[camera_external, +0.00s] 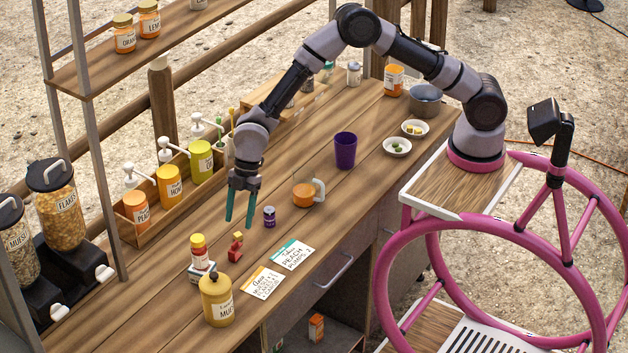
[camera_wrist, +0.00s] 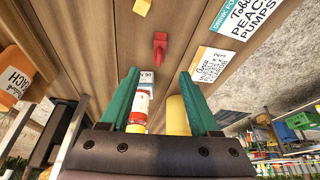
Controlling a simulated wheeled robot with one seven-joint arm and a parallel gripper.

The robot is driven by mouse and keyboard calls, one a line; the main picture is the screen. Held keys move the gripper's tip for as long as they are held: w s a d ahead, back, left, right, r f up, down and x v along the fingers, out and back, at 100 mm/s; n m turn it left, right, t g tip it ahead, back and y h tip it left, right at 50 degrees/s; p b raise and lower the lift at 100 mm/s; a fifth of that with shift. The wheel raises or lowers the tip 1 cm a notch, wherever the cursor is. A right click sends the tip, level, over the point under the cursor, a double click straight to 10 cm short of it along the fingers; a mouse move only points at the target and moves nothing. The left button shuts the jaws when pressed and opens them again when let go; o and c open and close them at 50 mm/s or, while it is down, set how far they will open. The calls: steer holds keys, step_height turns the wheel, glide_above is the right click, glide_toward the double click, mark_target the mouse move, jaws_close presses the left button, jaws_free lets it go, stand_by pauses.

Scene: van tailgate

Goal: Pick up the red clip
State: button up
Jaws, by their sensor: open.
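The small red clip (camera_external: 236,249) stands on the wooden counter, between the jar with the yellow lid and the cards. In the wrist view the red clip (camera_wrist: 160,44) lies just beyond the fingertips, near the middle line. My gripper (camera_external: 240,224) is open and empty, with its two green fingers pointing down. It hangs above the counter, behind the clip in the external view and apart from it. In the wrist view both fingers of my gripper (camera_wrist: 160,78) are spread, with nothing held between them.
A jar with a yellow lid (camera_external: 199,252) and a mustard-coloured bottle (camera_external: 217,302) stand close to the clip. Two written cards (camera_external: 291,255) lie to its right.

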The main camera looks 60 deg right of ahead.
mark_target(234, 244)
steer(key=x, duration=0.8)
steer(key=shift+a+f, duration=0.1)
steer(key=shift+a, duration=0.2)
jaws_close()
